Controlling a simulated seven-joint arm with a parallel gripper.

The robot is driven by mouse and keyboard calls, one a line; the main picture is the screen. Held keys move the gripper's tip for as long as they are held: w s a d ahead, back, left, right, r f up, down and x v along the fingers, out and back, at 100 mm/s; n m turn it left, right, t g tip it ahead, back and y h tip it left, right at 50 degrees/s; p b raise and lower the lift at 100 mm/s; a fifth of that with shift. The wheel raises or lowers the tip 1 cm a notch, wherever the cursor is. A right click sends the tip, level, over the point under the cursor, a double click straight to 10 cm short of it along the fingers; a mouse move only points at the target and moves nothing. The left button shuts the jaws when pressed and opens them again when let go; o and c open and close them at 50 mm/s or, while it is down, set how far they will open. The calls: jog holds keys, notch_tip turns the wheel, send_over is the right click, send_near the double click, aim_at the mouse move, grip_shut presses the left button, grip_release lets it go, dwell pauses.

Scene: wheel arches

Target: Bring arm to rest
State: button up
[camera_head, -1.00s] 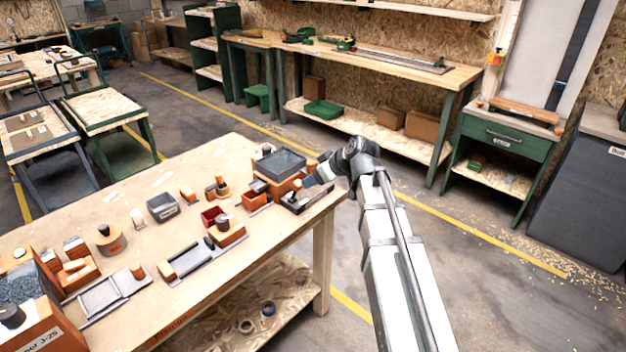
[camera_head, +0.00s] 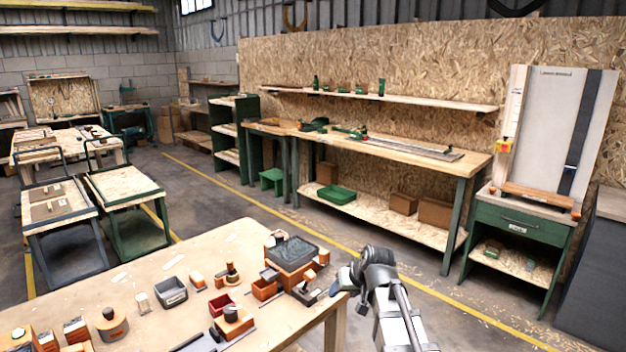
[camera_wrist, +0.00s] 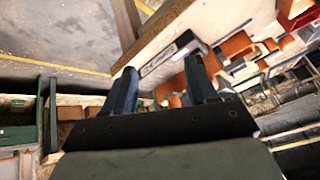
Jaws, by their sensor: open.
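My gripper (camera_wrist: 163,92) shows in the wrist view with its two blue-grey fingers spread apart and nothing between them. In the head view my arm reaches up from the lower right, and its end is beside the right corner of the near wooden table (camera_head: 215,252). The gripper's fingers are mostly hidden behind the wrist there. A black and orange piece (camera_head: 306,291) lies at that table corner, close to the gripper; I cannot tell whether they touch.
The near table carries a dark-topped orange box (camera_head: 292,254), a grey bin (camera_head: 171,292), a red bin (camera_head: 221,304) and several small orange parts. A long workbench (camera_head: 400,150) stands behind. Open floor with a yellow line (camera_head: 420,300) lies between them.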

jog(key=s+d+f+m+g+h, duration=0.1)
jog(key=s+d+f+g, duration=0.1)
jog(key=s+f, duration=0.65)
jog(key=s+d+f+g+h, duration=0.15)
jog(key=s+f, duration=0.25)
jog(key=f, duration=0.9)
jog(key=s+d+f+m+g+h, duration=0.1)
jog(key=s+d+f+g, duration=0.2)
jog(key=s+f, duration=0.55)
jog(key=s+f+g, duration=0.3)
jog(key=s+f, duration=0.6)
jog(key=s, duration=0.4)
jog(key=s+d+f+g, duration=0.1)
jog(key=s+f+g, duration=0.2)
jog(key=s+f, duration=0.7)
jog(key=s, duration=0.4)
jog(key=shift+d+f, duration=0.25)
jog(key=shift+d, duration=0.05)
